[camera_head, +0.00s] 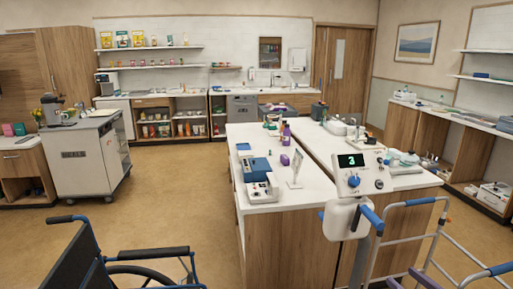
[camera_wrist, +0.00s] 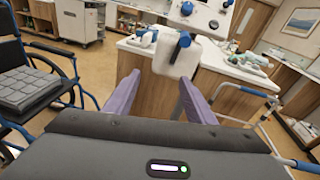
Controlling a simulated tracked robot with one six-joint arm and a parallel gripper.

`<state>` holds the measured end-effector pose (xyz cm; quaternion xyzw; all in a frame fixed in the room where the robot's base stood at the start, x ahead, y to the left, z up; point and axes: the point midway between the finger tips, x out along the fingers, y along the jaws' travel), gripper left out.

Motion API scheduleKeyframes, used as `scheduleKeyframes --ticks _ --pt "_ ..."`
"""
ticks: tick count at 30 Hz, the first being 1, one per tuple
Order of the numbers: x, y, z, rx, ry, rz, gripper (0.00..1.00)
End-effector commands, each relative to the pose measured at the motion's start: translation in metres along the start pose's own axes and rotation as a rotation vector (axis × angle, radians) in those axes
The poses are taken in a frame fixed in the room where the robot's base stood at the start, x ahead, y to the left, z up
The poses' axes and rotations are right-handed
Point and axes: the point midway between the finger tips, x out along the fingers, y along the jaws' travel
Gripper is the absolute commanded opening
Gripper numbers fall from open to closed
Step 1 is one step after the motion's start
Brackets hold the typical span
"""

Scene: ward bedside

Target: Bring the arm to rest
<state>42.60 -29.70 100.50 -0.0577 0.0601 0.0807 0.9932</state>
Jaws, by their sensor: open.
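My gripper shows in the wrist view (camera_wrist: 160,80) with its two purple fingers spread apart and nothing between them. In the head view only its purple fingertips show at the bottom edge, right of centre (camera_head: 409,282). The fingers point toward a white unit (camera_head: 346,219) with a blue handle, which also shows beyond the fingertips in the wrist view (camera_wrist: 172,58). I cannot tell the exact gap between fingers and unit. The rest of my arm is hidden in the head view.
A wheelchair (camera_head: 85,262) stands at the lower left. A walker frame (camera_head: 440,225) stands close at the right. The wooden island (camera_head: 290,235) carries several devices and bottles. A grey cart (camera_head: 80,160) stands at the left. The floor between cart and island is clear.

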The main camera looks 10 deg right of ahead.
Motion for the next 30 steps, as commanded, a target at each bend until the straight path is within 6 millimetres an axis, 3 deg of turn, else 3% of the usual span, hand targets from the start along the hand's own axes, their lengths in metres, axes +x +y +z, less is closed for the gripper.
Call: scheduleKeyframes --ticks 7,11,21,30 --pt "-0.004 0.037 -0.018 -0.109 0.095 0.144 0.5" --pt "-0.008 0.073 -0.024 -0.232 0.163 0.287 0.5" --pt "-0.034 0.166 -0.035 -0.68 0.312 0.727 0.5" --pt "-0.069 0.21 -0.034 -1.169 0.39 1.093 0.5"
